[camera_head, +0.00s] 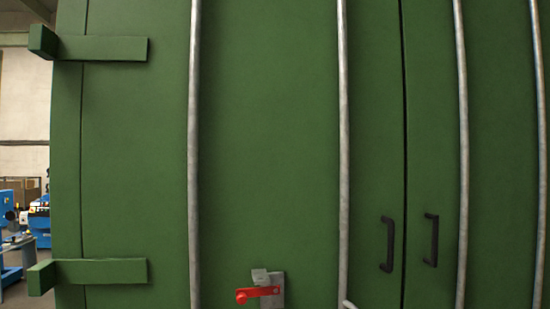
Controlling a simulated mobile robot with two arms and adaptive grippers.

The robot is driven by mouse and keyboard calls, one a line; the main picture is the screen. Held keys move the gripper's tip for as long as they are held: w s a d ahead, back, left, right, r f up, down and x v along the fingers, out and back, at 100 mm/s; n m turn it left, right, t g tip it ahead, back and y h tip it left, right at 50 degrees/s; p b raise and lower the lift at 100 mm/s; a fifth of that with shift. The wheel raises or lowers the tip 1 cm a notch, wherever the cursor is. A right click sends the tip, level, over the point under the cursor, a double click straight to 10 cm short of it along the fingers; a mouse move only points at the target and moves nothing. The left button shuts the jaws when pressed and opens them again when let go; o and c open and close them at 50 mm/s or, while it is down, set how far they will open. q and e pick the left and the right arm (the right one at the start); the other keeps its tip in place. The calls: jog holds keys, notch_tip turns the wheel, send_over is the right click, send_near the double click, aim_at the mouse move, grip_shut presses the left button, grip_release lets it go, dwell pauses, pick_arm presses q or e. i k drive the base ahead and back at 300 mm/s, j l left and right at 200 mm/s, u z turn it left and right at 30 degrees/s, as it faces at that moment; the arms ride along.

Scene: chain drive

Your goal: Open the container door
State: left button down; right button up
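The green container door (265,130) fills most of the head view. Its left leaf and right leaf (430,120) meet at a narrow dark vertical seam and look closed. A black handle (387,244) is on the left leaf beside the seam, and another black handle (431,240) is on the right leaf. A red lever (258,292) lies roughly level across a grey metal plate (274,290) low on the left leaf. Neither of my grippers shows in this view.
Vertical grey rods (343,130) run down both leaves. Green hinges (105,48) stick out at the left edge. Beyond the container's left side, blue machines (38,221) stand near a pale wall. A piece of a grey bar (348,304) shows at the bottom edge.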

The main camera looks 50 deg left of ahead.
aim_at(211, 129)
jog(key=u, duration=0.4)
jog(key=j+u, duration=0.1)
jog(key=u, duration=0.3)
jog(key=i+u, duration=0.1)
jog(key=u, duration=0.3)
jog(key=j+u, duration=0.1)
jog(key=u, duration=0.3)
jog(key=i+l+u, duration=0.4)
jog(key=i+l, duration=0.25)
jog(key=i, duration=0.05)
